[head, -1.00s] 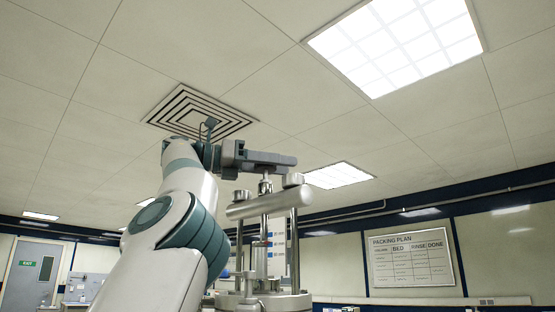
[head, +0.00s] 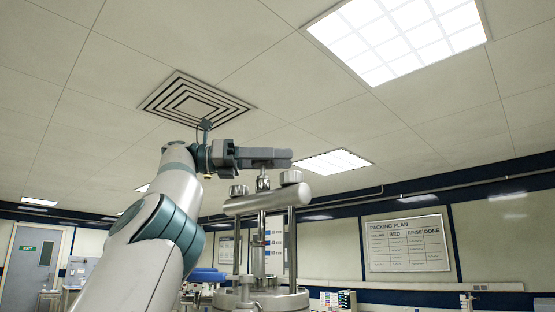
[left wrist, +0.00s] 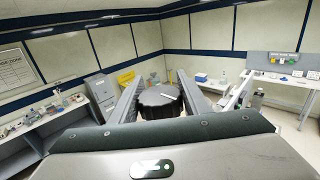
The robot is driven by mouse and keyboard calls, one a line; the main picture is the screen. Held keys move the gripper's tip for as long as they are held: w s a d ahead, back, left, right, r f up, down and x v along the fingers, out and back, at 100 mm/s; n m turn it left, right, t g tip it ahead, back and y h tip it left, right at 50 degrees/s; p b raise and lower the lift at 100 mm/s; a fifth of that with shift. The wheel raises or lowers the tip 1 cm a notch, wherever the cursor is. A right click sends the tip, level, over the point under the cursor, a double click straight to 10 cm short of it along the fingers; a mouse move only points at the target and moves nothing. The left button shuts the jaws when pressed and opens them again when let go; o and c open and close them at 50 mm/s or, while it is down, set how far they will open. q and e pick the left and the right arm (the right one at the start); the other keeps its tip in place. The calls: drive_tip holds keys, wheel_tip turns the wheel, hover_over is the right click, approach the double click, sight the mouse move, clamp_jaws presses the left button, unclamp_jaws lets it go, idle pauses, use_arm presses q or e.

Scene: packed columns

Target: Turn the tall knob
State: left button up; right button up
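A steel column packer (head: 262,298) stands ahead, with two posts and a thick crossbar (head: 265,201). A rod rises from the crossbar's middle to my left gripper (head: 278,158), which reaches in level above it from the left. In the left wrist view the tall knob (left wrist: 160,101) is a dark, round piece with a ridged edge. It sits between the two fingers of my left gripper (left wrist: 160,95), which lie against its sides with no clear gap. In the head view the fingers hide the knob. My right gripper is not in view.
A blue object (head: 208,274) is behind, to the left. A "PACKING PLAN" board (head: 408,243) hangs on the far wall. The air above is clear.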

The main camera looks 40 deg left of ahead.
use_arm(q)
drive_tip(key=shift+o, duration=1.1)
drive_tip(key=shift+s+a, duration=0.3)
drive_tip(key=shift+a, duration=0.1)
drive_tip(key=p+v, duration=0.3)
drive_tip(key=v, duration=1.3)
drive_tip(key=shift+s, duration=0.15)
drive_tip(key=shift+a, duration=0.1)
